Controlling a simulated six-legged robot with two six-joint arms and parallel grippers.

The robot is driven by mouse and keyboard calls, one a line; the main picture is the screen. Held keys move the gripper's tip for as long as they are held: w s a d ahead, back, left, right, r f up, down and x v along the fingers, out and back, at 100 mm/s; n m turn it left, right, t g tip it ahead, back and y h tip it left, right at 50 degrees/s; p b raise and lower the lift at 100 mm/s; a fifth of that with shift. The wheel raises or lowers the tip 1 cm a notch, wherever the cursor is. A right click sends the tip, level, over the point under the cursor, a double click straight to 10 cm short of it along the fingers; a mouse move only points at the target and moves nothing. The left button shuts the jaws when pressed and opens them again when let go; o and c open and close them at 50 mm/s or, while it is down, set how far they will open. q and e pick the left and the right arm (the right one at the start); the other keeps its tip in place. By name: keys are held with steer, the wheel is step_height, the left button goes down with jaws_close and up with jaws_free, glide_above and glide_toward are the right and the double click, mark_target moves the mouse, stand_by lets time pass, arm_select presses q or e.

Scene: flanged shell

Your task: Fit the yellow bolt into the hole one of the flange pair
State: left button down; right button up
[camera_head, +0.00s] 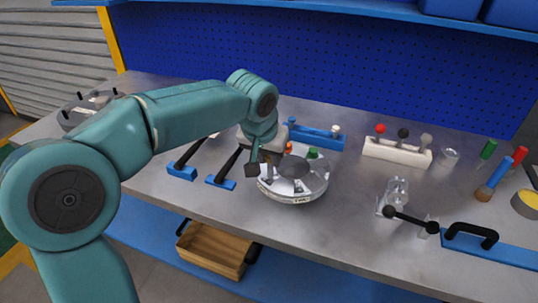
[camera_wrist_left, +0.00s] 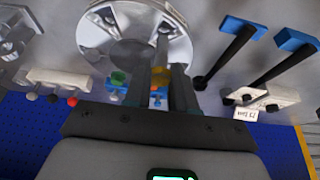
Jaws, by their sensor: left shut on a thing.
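The flanged shell is a round silver metal part (camera_head: 293,192) on the bench, and it fills the top middle of the left wrist view (camera_wrist_left: 105,50). My left gripper (camera_head: 262,162) is at the shell's left rear rim. In the left wrist view its two fingers (camera_wrist_left: 162,69) are shut on a small yellow piece, which looks like the yellow bolt (camera_wrist_left: 159,77). The fingers hide most of it, and I cannot tell whether it touches a flange hole. A green bolt (camera_head: 312,153) and an orange one (camera_head: 289,148) show at the shell's far side. My right gripper is not in view.
Black-handled tools on blue bases (camera_head: 221,182) lie left of the shell. A blue rack (camera_head: 318,136) stands behind it. A white rack with coloured knobs (camera_head: 397,152) and a clear glass-like part (camera_head: 395,195) are to the right. Bench in front is narrow.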

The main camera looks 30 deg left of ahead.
mark_target(269, 173)
arm_select(q)
steer(key=shift+f+b, duration=2.25)
steer(key=shift+f, duration=0.4)
steer(key=c, duration=0.8)
jaws_free()
steer(key=shift+c, duration=0.2)
steer(key=p+v, duration=0.3)
steer(key=v, duration=1.3)
steer(key=shift+r, duration=0.15)
steer(key=shift+s, duration=0.1)
